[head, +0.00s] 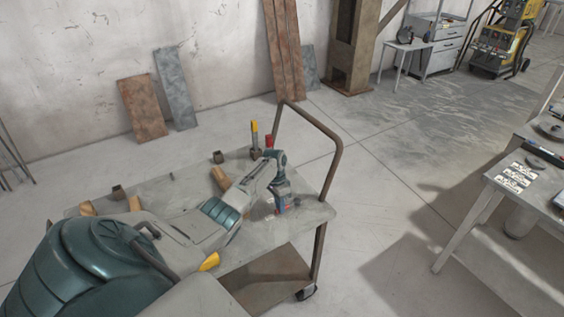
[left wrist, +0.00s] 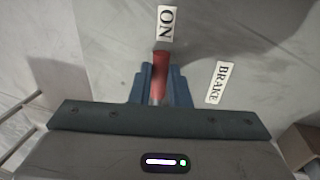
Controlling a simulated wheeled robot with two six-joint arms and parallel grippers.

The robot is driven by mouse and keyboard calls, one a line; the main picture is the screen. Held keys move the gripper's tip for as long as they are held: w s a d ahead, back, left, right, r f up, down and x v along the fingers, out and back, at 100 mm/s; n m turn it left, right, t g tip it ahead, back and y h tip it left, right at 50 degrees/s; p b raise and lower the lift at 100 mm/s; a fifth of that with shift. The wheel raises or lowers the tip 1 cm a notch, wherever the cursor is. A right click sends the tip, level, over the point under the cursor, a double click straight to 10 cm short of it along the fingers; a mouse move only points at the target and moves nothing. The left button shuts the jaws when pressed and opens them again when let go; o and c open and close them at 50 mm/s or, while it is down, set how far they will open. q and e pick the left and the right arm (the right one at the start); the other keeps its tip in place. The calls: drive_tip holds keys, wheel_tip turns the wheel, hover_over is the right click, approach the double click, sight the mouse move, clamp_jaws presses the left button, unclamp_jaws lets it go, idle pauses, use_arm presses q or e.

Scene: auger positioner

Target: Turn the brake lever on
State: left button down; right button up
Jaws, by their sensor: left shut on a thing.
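The red brake lever (left wrist: 160,72) stands between the blue fingers of my left gripper (left wrist: 159,88) in the left wrist view. The gripper is shut on it. The lever's red end points toward a white ON label (left wrist: 166,23). A tilted BRAKE label (left wrist: 218,82) lies to the right of the fingers. In the head view my left gripper (head: 282,203) is low over the right end of the grey cart (head: 315,212). The lever is mostly hidden there by the fingers. My right gripper is in neither view.
A yellow-topped tool (head: 254,132) and a red-topped one (head: 269,142) stand at the cart's back edge, near its bent handle rail (head: 335,160). Wood pieces (head: 220,179) lie on the top. A grey table (head: 500,180) stands right, with clear floor between.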

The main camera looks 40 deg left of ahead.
use_arm(q)
drive_tip(key=shift+w+r, duration=0.1)
drive_tip(key=c, duration=1.4)
unclamp_jaws()
drive_tip(key=shift+o, duration=0.2)
wheel_tip(320, 180, up, 10)
drive_tip(key=a+b, duration=0.1)
drive_tip(key=a, duration=0.1)
drive_tip(key=shift+w+r+b, duration=0.25)
drive_tip(key=shift+b, duration=0.05)
